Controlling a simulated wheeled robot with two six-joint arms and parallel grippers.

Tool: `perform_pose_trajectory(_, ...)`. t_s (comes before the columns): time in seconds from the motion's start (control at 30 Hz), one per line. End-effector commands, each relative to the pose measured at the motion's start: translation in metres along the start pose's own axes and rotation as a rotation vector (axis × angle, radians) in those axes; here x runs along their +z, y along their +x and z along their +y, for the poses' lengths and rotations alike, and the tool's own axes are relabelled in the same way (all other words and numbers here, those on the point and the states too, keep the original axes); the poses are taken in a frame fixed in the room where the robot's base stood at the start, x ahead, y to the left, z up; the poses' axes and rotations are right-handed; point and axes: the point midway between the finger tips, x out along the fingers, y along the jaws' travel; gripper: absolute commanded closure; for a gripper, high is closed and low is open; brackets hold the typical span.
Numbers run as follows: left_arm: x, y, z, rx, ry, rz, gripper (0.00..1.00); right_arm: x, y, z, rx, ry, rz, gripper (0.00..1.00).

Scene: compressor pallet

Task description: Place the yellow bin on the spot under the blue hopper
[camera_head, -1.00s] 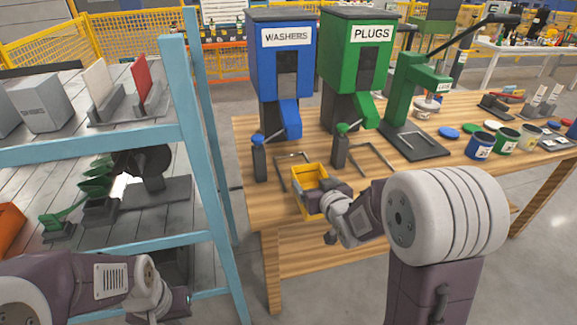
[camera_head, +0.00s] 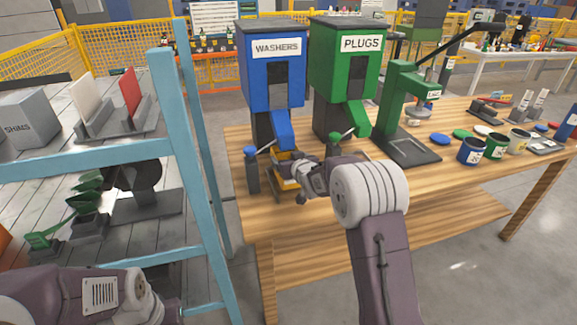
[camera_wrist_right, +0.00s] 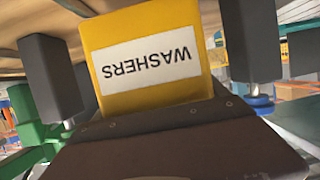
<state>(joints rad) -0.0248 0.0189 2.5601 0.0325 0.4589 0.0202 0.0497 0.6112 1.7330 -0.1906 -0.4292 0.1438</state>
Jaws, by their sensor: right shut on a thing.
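The blue hopper (camera_head: 274,75), labelled WASHERS, stands on the wooden table with its blue chute (camera_head: 283,130) pointing down toward me. The yellow bin (camera_head: 288,184) is below the chute, mostly hidden behind my right gripper (camera_head: 298,172). In the right wrist view the bin (camera_wrist_right: 140,25) shows a white WASHERS label, upside down, between the two dark fingers. The right gripper is shut on it. I cannot tell whether the bin touches the table. My left arm is at the lower left; its gripper (camera_head: 165,309) shows only in part, so its jaws cannot be judged.
The green PLUGS hopper (camera_head: 343,80) stands right of the blue one. A blue-knobbed dark post (camera_head: 252,170) is just left of the bin. A green press (camera_head: 405,110) and several cans are further right. A light-blue shelf rack (camera_head: 185,170) stands at the left.

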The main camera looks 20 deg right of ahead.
Motion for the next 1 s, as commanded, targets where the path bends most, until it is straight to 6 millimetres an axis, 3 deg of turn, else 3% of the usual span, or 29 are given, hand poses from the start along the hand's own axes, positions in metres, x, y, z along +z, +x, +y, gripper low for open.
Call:
perform_pose_trajectory(0.23, 0.0, -0.001, 0.0, 0.0, 0.0, 0.0, 1.0, -0.004, 0.009, 0.0, 0.0, 0.0, 0.002, 0.6)
perform_pose_trajectory(0.43, 0.001, 0.01, 0.0, 0.0, 0.0, 0.0, 1.0, 0.03, 0.022, 0.0, 0.001, 0.002, -0.001, 0.6)
perform_pose_trajectory(0.8, 0.001, 0.013, 0.0, 0.0, 0.0, 0.0, 1.0, 0.034, 0.023, 0.0, 0.001, 0.001, 0.002, 0.6)
perform_pose_trajectory(0.83, 0.001, 0.012, 0.0, 0.0, 0.0, 0.0, 1.0, 0.034, 0.023, 0.0, 0.001, 0.001, 0.001, 0.11)
perform_pose_trajectory(0.9, 0.001, 0.011, 0.0, 0.0, 0.0, 0.0, 1.0, 0.033, 0.022, 0.0, 0.001, 0.001, 0.001, 0.0)
perform_pose_trajectory(1.0, 0.001, 0.011, 0.0, 0.0, 0.0, 0.0, 1.0, 0.033, 0.022, 0.0, 0.001, 0.001, 0.001, 0.0)
